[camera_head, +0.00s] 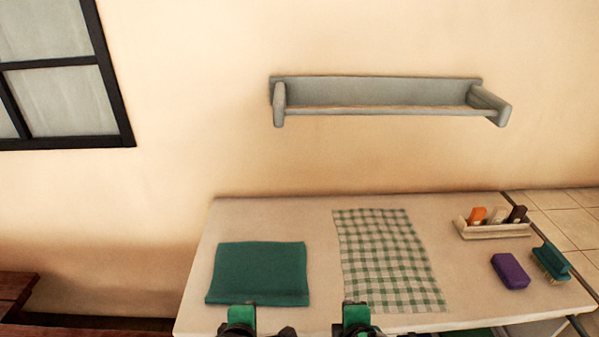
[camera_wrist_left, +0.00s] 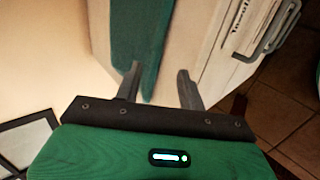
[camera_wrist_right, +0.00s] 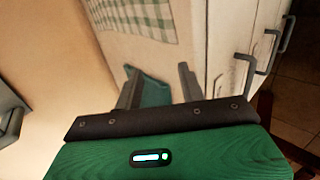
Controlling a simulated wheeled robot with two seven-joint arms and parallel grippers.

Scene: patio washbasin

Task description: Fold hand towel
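A green-and-white checked hand towel (camera_head: 388,260) lies flat and spread out on the pale counter (camera_head: 320,235). A plain dark green cloth (camera_head: 258,273) lies to its left as a neat rectangle. My left gripper (camera_head: 240,313) is at the counter's front edge below the green cloth; in the left wrist view its fingers (camera_wrist_left: 160,85) are apart and empty. My right gripper (camera_head: 355,312) is near the checked towel's lower left corner; in the right wrist view its fingers (camera_wrist_right: 160,88) are apart and empty. The checked towel shows in part there (camera_wrist_right: 145,15).
A small tray (camera_head: 493,230) with several small items stands at the back right. A purple block (camera_head: 510,271) and a teal brush (camera_head: 551,263) lie at the right. A grey rail shelf (camera_head: 380,95) hangs on the wall above. The gap between the two cloths is clear.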

